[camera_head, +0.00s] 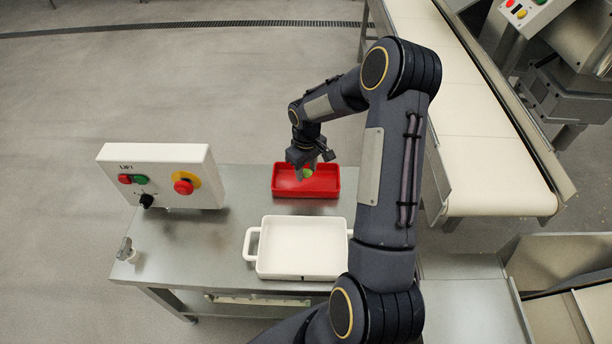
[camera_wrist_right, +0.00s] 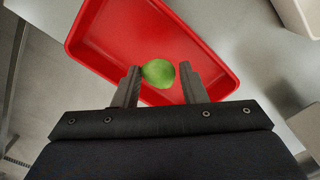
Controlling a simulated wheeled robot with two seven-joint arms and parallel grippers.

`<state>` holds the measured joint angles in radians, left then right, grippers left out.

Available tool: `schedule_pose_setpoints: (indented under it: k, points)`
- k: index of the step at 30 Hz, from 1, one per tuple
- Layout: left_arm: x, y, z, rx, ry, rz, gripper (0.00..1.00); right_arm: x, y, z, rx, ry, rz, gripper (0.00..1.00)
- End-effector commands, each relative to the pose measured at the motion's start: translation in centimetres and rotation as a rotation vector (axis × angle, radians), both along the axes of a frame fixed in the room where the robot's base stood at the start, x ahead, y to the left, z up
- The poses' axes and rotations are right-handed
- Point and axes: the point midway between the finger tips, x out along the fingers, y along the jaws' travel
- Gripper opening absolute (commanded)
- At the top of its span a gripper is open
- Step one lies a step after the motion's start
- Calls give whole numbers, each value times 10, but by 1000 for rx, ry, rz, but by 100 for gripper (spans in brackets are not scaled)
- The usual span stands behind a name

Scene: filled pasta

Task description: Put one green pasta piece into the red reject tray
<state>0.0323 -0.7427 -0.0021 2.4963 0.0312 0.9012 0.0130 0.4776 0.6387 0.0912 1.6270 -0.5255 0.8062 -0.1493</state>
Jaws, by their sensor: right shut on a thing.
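A green pasta piece (camera_wrist_right: 158,73) is held between the fingertips of my right gripper (camera_wrist_right: 160,82) in the right wrist view. In the head view my right gripper (camera_head: 305,172) points down over the red reject tray (camera_head: 330,184), and the green piece (camera_head: 307,173) shows at its fingertips. The red tray also fills much of the right wrist view (camera_wrist_right: 105,35). The piece is over the tray's inside; I cannot tell whether it touches the floor of the tray. No other piece shows in the tray. My left gripper is not in view.
A white two-handled dish (camera_head: 303,245) stands in front of the red tray on the steel table (camera_head: 210,255). A control box (camera_head: 165,176) with buttons stands at the left. A conveyor belt (camera_head: 480,160) runs along the right.

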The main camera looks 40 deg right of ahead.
Motion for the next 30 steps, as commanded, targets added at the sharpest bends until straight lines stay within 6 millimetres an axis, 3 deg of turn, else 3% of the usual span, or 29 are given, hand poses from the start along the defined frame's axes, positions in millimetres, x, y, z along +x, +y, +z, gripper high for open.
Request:
schedule_pose_setpoints:
  k: [7,19,20,24,30]
  points:
    - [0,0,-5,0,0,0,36,3,-1,-33,1,3,1,17]
    - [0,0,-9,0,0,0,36,3,-1,-39,0,0,0,17]
    - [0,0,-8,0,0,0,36,3,-1,-38,0,0,0,41]
    - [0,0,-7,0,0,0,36,3,-1,-38,0,0,0,59]
    - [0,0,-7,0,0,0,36,3,-1,-38,0,0,0,60]
